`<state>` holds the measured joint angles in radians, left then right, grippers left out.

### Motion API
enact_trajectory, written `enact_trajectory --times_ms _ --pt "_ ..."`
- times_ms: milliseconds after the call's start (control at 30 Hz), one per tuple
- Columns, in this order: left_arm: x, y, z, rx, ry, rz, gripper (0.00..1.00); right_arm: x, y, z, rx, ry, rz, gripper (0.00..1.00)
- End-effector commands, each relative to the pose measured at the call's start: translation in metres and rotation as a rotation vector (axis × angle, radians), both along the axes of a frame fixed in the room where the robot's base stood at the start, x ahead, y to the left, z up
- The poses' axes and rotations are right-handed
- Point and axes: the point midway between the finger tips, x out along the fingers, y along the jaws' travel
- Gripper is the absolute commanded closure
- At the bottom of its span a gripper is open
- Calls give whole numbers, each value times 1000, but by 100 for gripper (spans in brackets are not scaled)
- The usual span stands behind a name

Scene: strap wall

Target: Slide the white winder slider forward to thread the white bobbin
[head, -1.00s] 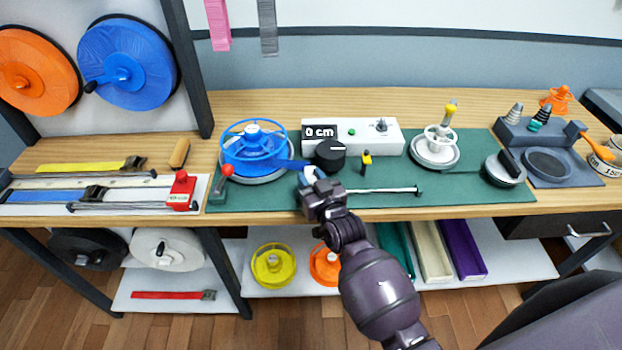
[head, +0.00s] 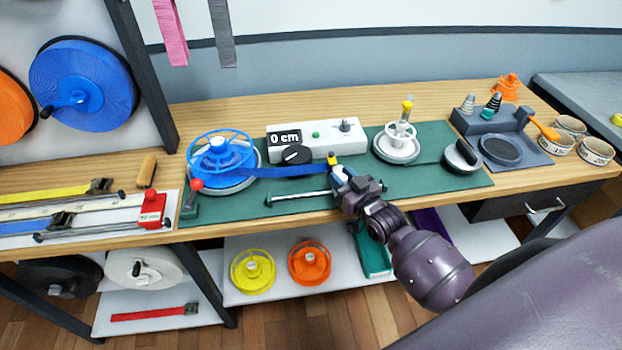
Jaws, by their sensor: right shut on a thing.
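The white bobbin (head: 400,136) stands on a round grey-white base at the right of the green mat, with a yellow-topped post behind it. My right gripper (head: 340,176) is shut on a small pale piece, the white winder slider (head: 337,171), largely hidden by the fingers. A blue strap (head: 290,171) runs from the blue bobbin (head: 222,155) to this gripper. The gripper is beside the small yellow-topped post (head: 332,159), left of and apart from the white bobbin. My left gripper is not in view.
A white counter box (head: 360,130) reading 0 cm stands behind, with a black knob (head: 296,155). A black-handled disc (head: 461,155) is right of the white bobbin. The mat between is clear.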

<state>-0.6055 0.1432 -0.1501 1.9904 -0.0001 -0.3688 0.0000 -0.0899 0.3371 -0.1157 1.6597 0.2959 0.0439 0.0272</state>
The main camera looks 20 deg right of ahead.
Motion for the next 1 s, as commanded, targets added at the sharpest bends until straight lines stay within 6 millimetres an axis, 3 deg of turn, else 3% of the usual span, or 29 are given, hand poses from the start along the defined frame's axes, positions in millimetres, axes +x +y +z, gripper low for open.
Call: enact_trajectory --times_ms 33,200,400,967,1000 --pt "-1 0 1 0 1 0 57 -4 -15 1 -6 -1 0 100" --pt "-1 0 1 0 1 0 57 -14 -50 1 -4 -1 0 100" --pt "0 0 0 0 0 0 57 -22 -77 1 -2 -2 -1 100" --pt "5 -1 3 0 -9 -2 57 -25 -90 1 -1 -3 -4 100" --pt "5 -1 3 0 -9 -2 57 -25 -90 1 -1 -3 -4 63"
